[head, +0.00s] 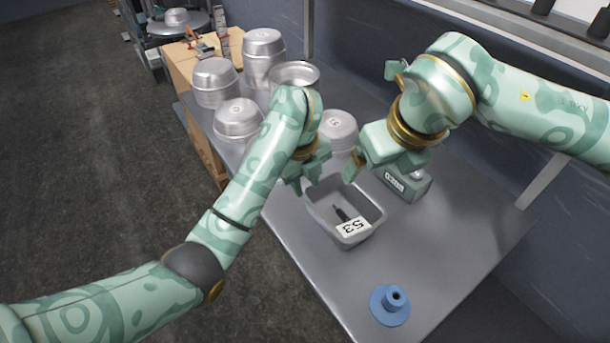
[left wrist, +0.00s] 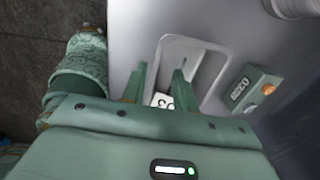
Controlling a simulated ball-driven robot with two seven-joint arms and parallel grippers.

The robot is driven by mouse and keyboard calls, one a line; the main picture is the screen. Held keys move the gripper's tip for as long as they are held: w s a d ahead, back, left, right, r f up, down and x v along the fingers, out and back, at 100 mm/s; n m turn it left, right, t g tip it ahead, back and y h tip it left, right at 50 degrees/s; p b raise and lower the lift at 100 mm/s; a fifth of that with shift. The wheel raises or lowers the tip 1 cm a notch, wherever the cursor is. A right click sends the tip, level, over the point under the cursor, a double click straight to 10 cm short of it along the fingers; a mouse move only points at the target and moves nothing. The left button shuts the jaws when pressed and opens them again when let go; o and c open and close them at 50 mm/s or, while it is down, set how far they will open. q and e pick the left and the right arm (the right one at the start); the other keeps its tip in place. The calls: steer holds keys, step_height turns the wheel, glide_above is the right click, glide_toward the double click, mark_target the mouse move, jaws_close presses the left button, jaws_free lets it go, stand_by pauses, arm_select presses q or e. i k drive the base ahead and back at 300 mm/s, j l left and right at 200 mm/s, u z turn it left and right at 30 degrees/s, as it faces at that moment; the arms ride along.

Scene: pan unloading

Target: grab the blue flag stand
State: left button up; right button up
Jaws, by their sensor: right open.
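The blue flag stand (head: 390,305) is a round base with a short hollow post. It stands upright on the near end of the grey table in the head view, with nothing touching it. My left gripper (head: 306,184) is open and empty above the far left edge of the grey tray. In the left wrist view its two fingers (left wrist: 158,88) are apart over the tray. My right gripper (head: 380,170) is open, behind the tray and well away from the flag stand. The stand is not in the left wrist view.
The grey tray (head: 372,229) holds a dark object and a white label. A green box (head: 408,183) stands right of it, also in the left wrist view (left wrist: 255,88). Several metal pots (head: 238,119) crowd the far end. Table (head: 450,250) around the stand is clear.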

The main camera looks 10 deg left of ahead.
mark_target(389, 305)
steer(key=k, duration=0.5)
steer(key=k+j, duration=0.15)
steer(key=k, duration=0.35)
